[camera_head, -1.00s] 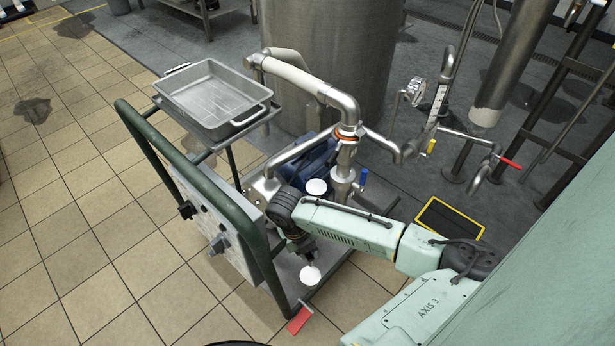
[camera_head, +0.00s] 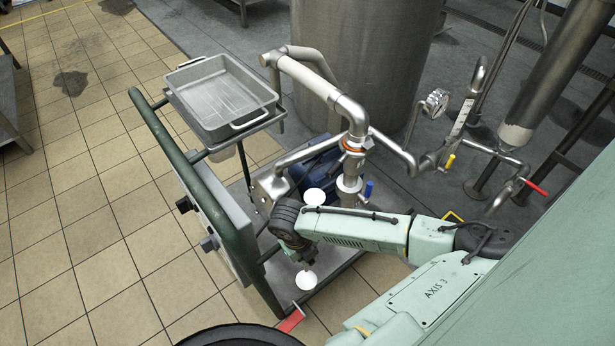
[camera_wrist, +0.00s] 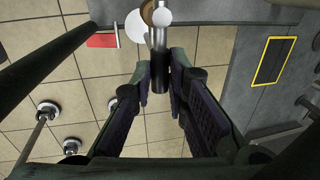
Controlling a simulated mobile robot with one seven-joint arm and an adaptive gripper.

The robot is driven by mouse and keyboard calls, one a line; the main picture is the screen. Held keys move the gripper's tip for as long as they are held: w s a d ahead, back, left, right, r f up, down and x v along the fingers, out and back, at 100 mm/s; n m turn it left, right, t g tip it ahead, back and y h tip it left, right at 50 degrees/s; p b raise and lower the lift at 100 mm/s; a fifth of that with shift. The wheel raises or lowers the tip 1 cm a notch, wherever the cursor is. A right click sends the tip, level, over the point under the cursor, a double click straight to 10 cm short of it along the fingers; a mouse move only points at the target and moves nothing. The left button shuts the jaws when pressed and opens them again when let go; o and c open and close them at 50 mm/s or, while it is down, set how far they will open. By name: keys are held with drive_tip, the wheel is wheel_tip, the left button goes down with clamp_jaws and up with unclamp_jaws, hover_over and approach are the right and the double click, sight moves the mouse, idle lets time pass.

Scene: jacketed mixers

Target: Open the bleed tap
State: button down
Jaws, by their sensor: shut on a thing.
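My gripper (camera_wrist: 160,78) is shut on a metal rod (camera_wrist: 159,42) with a black end (camera_wrist: 158,98), which lies between its two fingers in the wrist view. Whether this rod is the bleed tap's handle I cannot tell. In the head view my gripper (camera_head: 304,256) is low over the trolley's base, mostly hidden by my own arm. A blue-handled valve (camera_head: 368,189) stands on the vertical pipe behind my arm. A yellow handle (camera_head: 450,162) and a red handle (camera_head: 535,187) sit on pipework to the right.
The green-framed trolley (camera_head: 231,228) carries a metal tray (camera_head: 222,100). A white disc (camera_head: 305,280) and a red plate (camera_head: 291,320) are low by the gripper. A large steel tank (camera_head: 362,60) stands behind.

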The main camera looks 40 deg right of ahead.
drive_tip(key=shift+w, duration=0.2)
idle(0.4)
drive_tip(key=c, duration=1.6)
unclamp_jaws()
drive_tip(key=shift+s, duration=0.1)
drive_tip(key=shift+o, duration=0.2)
wheel_tip(320, 180, up, 12)
drive_tip(key=a, duration=0.2)
drive_tip(key=shift+s, duration=0.15)
drive_tip(key=shift+a+f, duration=0.1)
